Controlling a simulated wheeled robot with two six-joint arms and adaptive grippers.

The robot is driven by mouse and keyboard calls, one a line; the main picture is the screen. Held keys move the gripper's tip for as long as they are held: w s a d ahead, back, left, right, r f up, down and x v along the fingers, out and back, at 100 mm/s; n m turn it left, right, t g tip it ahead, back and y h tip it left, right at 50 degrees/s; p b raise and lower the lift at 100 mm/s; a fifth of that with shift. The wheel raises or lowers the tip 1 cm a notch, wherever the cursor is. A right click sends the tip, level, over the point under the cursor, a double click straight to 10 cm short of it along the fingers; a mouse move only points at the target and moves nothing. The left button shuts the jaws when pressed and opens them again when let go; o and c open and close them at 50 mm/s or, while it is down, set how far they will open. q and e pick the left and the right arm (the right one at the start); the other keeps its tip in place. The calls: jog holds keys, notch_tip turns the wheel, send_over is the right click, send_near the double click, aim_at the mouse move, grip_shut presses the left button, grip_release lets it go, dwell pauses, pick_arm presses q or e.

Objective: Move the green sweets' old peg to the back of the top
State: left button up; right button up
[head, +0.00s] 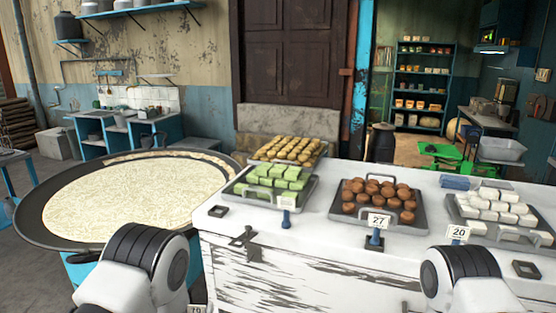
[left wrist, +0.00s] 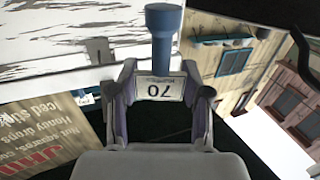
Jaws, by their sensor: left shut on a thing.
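In the left wrist view my left gripper (left wrist: 160,80) is shut on a blue peg (left wrist: 163,35) with a white price card (left wrist: 159,89) between its fingers. That view is upside down. In the head view only the card's edge (head: 196,309) shows at the bottom; the fingers are out of the picture. The green sweets (head: 270,181) sit in a dark tray on the worn white counter top (head: 335,238). Another blue peg (head: 286,218) stands upright before that tray, no card readable on it. My right arm shows at lower right; its gripper is out of view.
Brown sweets (head: 378,197) have a peg with card 27 (head: 377,222); white sweets (head: 495,208) have card 20 (head: 458,233). Yellow sweets (head: 290,149) stand behind the green. A wide milk pan (head: 130,195) is left of the counter. A black clip (head: 217,211) lies near the counter's left edge.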

pick_arm(q)
jog(key=s, duration=0.2)
jog(key=s+r, duration=0.1)
jog(key=s, duration=0.1)
jog(key=shift+s+r, duration=0.15)
jog(key=shift+s, duration=0.2)
jog(key=shift+s+r, duration=0.1)
jog(key=shift+s, duration=0.05)
jog(key=shift+w, duration=0.2)
notch_tip(320, 180, up, 24)
jog(key=m+g+h+p, duration=0.1)
jog(key=m+h+p, duration=0.3)
jog(key=h+p, duration=0.3)
send_over(195, 308)
jog(key=a+p+x, duration=0.1)
jog(key=x, duration=0.6)
jog(key=y, duration=0.1)
jog(key=shift+w+d+f, duration=0.1)
jog(key=shift+w+f, duration=0.15)
